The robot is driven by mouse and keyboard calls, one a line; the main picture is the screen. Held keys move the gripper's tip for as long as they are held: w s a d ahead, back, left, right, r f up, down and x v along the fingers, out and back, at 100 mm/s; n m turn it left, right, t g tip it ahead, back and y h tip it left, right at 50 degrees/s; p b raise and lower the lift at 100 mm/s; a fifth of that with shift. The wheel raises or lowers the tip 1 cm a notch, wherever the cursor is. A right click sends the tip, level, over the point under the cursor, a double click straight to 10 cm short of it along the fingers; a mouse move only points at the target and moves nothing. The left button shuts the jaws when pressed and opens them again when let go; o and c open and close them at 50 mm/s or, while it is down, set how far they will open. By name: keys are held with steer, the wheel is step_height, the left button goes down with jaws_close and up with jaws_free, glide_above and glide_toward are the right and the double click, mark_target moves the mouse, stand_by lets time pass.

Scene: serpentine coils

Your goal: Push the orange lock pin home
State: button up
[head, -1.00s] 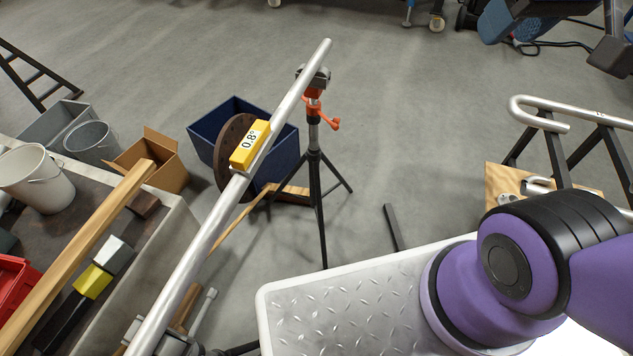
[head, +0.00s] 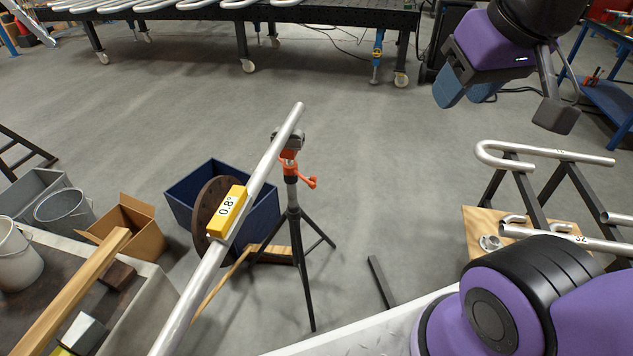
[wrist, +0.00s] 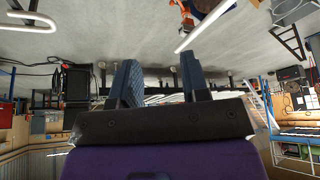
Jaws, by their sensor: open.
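A black tripod stand (head: 300,245) holds up a long, sloping silver pipe (head: 262,175). Just under the stand's head it has an orange collar with a small orange handle (head: 311,182) sticking out to the right. I cannot tell whether this is the lock pin or how far in any pin sits. The stand's orange part also shows at the top of the wrist view (wrist: 187,17). My gripper (head: 466,92) is at the upper right of the head view, well away from the stand. Its two blue fingers stand apart with nothing between them in the wrist view (wrist: 160,88).
A yellow level reading 0.8° (head: 227,211) sits on the pipe. A blue bin (head: 258,222) and brown disc are behind it. A rack with bent pipes (head: 545,152) stands at right. A dark table (head: 250,22) with coils is at the back. Open floor lies between.

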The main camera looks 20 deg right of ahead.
steer(key=shift+o, duration=1)
steer(key=w+a+f+m+g+y, duration=0.1)
steer(key=w+f+m+g+y, duration=0.1)
steer(key=w+f, duration=0.5)
steer(key=w+f+m+g+y, duration=0.15)
steer(key=w+f, duration=0.25)
steer(key=w, duration=0.8)
steer(key=w+a+f+m+g+y, duration=0.1)
steer(key=w+f+g+y, duration=0.1)
steer(key=w+f, duration=0.5)
steer(key=w+d+f+m+t+y, duration=0.1)
steer(key=w+d+f+m+y, duration=0.15)
steer(key=w+f, duration=0.55)
steer(key=w+d+f+m+y, duration=0.1)
steer(key=w+f+m+y, duration=0.4)
steer(key=f, duration=0.5)
steer(key=m+t+y, duration=0.2)
steer(key=m+t, duration=0.7)
glide_toward(313, 179)
steer(key=x, duration=0.6)
steer(key=f+x, duration=0.1)
steer(key=x, duration=0.3)
steer(key=shift+w+d, duration=0.15)
steer(key=shift+w, duration=0.25)
steer(key=shift+c, duration=0.4)
